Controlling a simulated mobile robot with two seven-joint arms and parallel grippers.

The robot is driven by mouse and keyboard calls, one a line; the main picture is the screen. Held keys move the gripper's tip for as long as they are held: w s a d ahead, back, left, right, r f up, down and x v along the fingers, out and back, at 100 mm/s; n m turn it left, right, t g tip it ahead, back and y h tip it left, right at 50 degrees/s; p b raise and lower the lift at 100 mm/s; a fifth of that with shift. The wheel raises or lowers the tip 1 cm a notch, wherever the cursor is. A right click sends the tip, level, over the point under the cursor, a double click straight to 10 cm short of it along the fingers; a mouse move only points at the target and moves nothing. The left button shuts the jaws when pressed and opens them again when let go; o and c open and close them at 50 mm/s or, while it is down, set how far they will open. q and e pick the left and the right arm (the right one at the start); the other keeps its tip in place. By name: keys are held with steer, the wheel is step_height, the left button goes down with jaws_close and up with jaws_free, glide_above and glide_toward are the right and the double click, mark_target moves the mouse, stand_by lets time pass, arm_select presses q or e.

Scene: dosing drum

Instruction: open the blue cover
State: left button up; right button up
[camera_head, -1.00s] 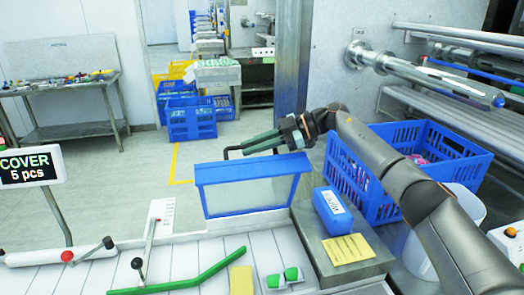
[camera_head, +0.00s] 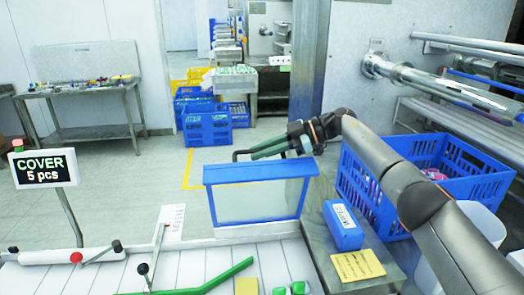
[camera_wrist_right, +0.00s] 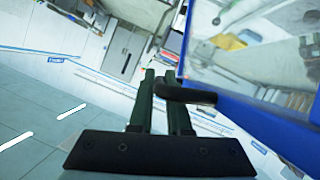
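The blue cover (camera_head: 258,173) is a blue frame with a clear panel, standing nearly upright behind the white machine top in the head view. Its black handle (camera_head: 238,154) sticks out at the top left. My right gripper (camera_head: 256,152), with dark green fingers, reaches in from the right behind the cover's top edge, at the handle. In the right wrist view, the black handle (camera_wrist_right: 187,92) runs from the blue frame across one finger into the narrow gap between the fingers, which look closed on it. Their exact contact is partly hidden. My left gripper is out of view.
A blue box (camera_head: 343,227) and a yellow note (camera_head: 358,265) lie on the metal table right of the cover. A blue crate (camera_head: 380,212) stands behind my right arm. A green bar (camera_head: 200,281) and lever knobs are in front. A sign (camera_head: 44,168) reads "COVER 5 pcs".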

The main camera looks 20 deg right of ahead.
steer(key=o, duration=0.4)
steer(key=shift+f, duration=0.1)
steer(key=shift+o, duration=0.2)
steer(key=shift+d, duration=0.1)
steer(key=b+v, duration=0.1)
steer(key=v, duration=1.1)
steer(key=shift+d+r, duration=0.15)
steer(key=shift+r, duration=0.05)
steer(key=shift+s+f, duration=0.1)
